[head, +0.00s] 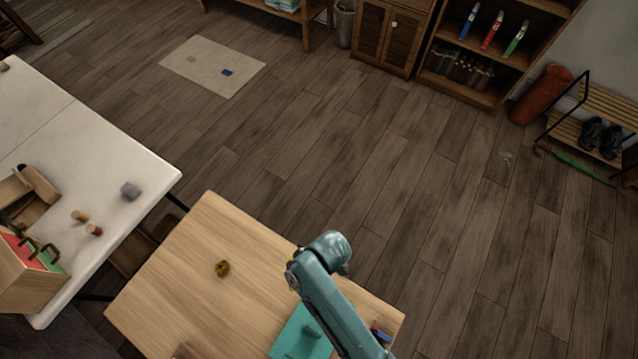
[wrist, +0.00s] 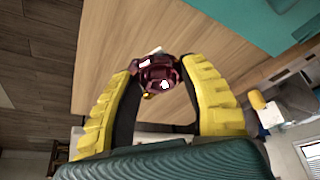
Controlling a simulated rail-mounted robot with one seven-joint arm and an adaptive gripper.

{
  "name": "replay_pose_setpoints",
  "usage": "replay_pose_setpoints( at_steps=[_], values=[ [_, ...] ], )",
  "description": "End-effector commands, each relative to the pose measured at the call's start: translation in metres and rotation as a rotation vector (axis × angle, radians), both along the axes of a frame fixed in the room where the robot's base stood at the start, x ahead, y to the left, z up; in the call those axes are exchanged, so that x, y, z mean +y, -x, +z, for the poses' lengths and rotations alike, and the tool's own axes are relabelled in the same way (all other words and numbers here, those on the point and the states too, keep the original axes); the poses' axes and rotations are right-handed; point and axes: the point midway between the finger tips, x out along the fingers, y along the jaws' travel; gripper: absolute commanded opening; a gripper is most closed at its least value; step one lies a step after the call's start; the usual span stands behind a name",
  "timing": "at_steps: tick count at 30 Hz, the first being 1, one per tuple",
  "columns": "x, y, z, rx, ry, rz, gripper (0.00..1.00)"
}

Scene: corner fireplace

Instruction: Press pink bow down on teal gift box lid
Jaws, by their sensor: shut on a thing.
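My gripper (wrist: 162,68) shows in the wrist view with two yellow ridged fingers. It is shut on a glossy dark reddish-pink piece, which looks like the pink bow (wrist: 160,76), held at the fingertips. Behind the bow is bare wooden tabletop. The teal gift box lid (wrist: 262,22) is at the upper right of the wrist view, apart from the bow. In the head view the teal lid (head: 290,343) lies on the wooden table at the bottom, partly covered by my arm.
A white table (head: 95,130) with blocks and a wooden box stands at left. The table's left half is mostly clear.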

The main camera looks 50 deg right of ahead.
Motion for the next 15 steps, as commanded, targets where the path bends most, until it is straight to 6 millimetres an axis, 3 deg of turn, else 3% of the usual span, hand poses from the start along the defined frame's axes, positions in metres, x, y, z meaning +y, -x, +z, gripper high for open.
replay_pose_setpoints(
  at_steps=[1,7,10,15],
  values=[
    [0.001,0.02,0.027,0.007,-0.004,0.059,0.26],
    [0.014,0.084,0.042,0.005,-0.005,0.3,0.26],
    [0.02,0.105,0.044,0.002,-0.002,0.375,0.26],
    [0.024,0.117,0.038,-0.004,0.002,0.422,0.26]
  ],
)
